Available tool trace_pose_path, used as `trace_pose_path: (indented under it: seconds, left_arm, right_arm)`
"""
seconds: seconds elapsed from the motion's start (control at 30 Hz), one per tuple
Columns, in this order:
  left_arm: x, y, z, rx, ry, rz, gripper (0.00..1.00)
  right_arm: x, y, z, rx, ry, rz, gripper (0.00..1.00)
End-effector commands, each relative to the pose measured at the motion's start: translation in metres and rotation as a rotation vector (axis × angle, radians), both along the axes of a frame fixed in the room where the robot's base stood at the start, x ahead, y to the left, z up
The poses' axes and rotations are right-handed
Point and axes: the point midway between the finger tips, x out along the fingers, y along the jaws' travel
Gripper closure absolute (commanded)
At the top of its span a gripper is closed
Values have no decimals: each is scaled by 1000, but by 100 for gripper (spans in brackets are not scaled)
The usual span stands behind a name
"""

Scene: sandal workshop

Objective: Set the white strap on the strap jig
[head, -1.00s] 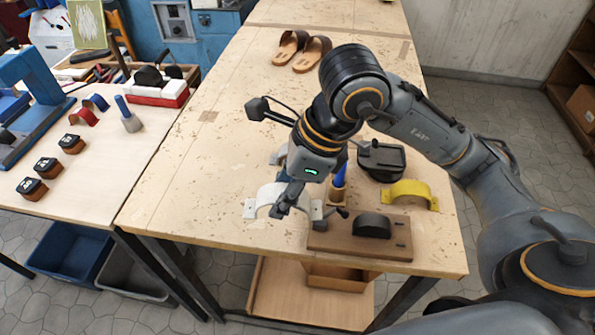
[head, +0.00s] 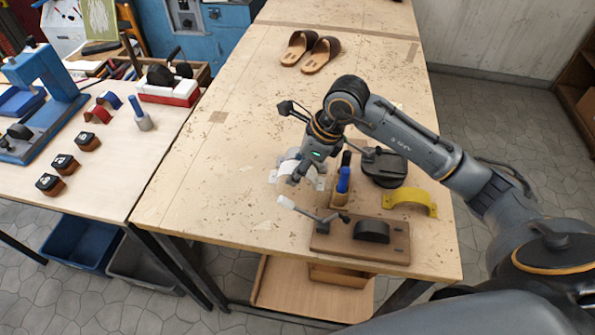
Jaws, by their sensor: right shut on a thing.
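The white strap (head: 309,170) is an arched band with flat end tabs. My right gripper (head: 295,178) is shut on it and partly covers it. Strap and gripper are over the middle table, left of the blue-handled tool and farther back than the jig. How high the strap is above the table I cannot tell. The strap jig (head: 334,243) is a brown wooden board near the table's front edge. It carries a black rounded block (head: 372,232), bare on top, and a lever with a white handle (head: 286,202) sticking out to the left. My left gripper is not in view.
A yellow strap (head: 408,196) lies right of the jig's far side, near a black round device (head: 384,166). A blue-handled tool (head: 343,181) stands in a wooden holder behind the jig. Brown sandals (head: 311,52) lie far back. The table's left part is clear.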

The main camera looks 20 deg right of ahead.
Motion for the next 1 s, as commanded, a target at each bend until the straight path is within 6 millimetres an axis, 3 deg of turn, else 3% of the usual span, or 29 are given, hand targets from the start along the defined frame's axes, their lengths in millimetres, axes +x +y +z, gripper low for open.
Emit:
trace_pose_path:
  seconds: [0.33,0.7,0.73,0.83,1.0]
  left_arm:
    - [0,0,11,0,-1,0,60]
    - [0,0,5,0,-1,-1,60]
    - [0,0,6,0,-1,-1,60]
    - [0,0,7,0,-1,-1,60]
    - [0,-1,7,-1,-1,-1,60]
  right_arm:
    - [4,-3,-36,-1,5,-1,85]
    - [5,-3,-43,-1,1,0,85]
    - [5,-3,-43,-1,1,0,62]
    - [5,-3,-41,0,1,0,42]
    - [5,-3,-41,0,1,0,42]
